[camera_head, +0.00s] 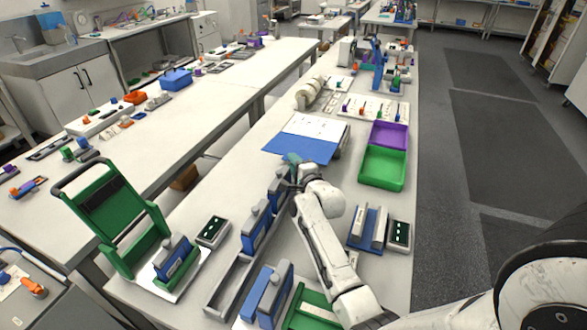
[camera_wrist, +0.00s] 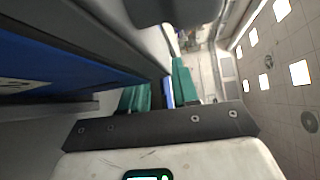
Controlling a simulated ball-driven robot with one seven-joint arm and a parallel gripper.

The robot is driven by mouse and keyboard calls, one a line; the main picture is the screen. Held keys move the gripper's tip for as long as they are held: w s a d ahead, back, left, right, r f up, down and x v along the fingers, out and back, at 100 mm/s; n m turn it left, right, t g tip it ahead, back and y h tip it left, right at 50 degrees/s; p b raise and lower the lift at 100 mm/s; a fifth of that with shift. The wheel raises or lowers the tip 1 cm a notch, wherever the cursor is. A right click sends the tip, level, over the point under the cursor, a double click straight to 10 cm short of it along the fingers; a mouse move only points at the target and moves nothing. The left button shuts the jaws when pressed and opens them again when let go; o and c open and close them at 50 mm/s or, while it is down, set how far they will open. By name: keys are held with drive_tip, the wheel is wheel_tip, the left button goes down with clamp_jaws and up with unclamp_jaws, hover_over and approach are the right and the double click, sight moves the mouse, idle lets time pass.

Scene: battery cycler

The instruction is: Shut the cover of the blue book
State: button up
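The blue book (camera_head: 300,148) lies on the long middle table in the head view, with a blue panel facing the near side and a white printed face (camera_head: 318,126) behind it. I cannot tell from here exactly how far its cover stands open. My gripper (camera_head: 290,160) is at the near edge of the blue panel, its fingertips partly hidden by the wrist. In the wrist view, the teal fingers (camera_wrist: 160,92) stand apart. A large blue surface with a white label (camera_wrist: 60,68) fills the left and reaches close to the fingers; contact cannot be told.
A purple bin (camera_head: 390,135) and a green bin (camera_head: 383,167) stand right of the book. Blue-and-grey modules (camera_head: 257,228) line the table on the near left. A green frame (camera_head: 108,205) stands at the left, and a blue holder (camera_head: 368,228) sits right of my arm.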

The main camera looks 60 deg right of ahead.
drive_tip(key=shift+w+d, duration=0.15)
clamp_jaws()
idle(1.4)
